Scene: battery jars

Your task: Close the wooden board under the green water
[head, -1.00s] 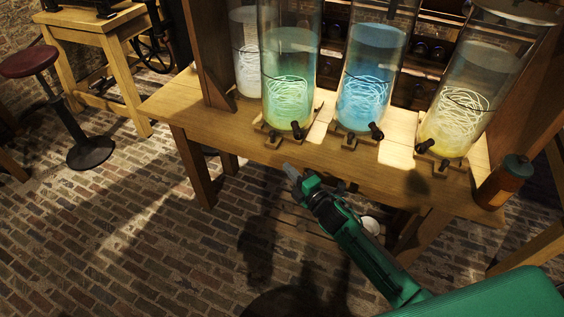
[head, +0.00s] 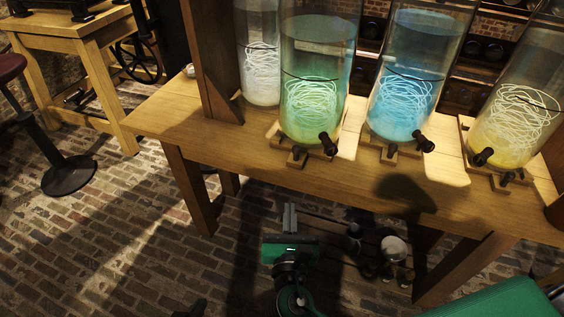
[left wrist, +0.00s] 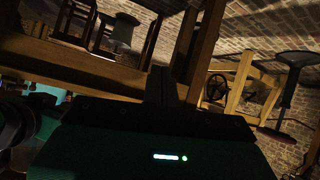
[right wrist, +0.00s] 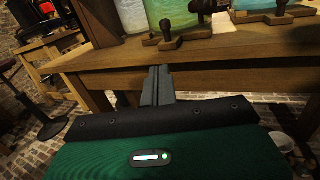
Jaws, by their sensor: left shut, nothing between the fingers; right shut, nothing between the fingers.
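The jar of green water (head: 313,105) stands on the table, a black tap at its lower front. Under it is a wooden board (head: 283,141) with a short wooden piece (head: 297,158) sticking out toward the front edge. The right wrist view shows this board (right wrist: 176,41) above and beyond my fingers. My right gripper (head: 290,210) is shut and empty, lower than the tabletop and in front of it. My left gripper shows only as a dark tip (head: 197,306) at the bottom edge; its shut fingers (left wrist: 164,84) show in the left wrist view.
The table (head: 230,165) also bears jars of white (head: 262,60), blue (head: 405,95) and yellow water (head: 515,120), with boards under the blue and yellow ones. A table leg (head: 190,190) stands at left. A pale cup (head: 394,248) sits under the table. A stool (head: 68,172) stands left.

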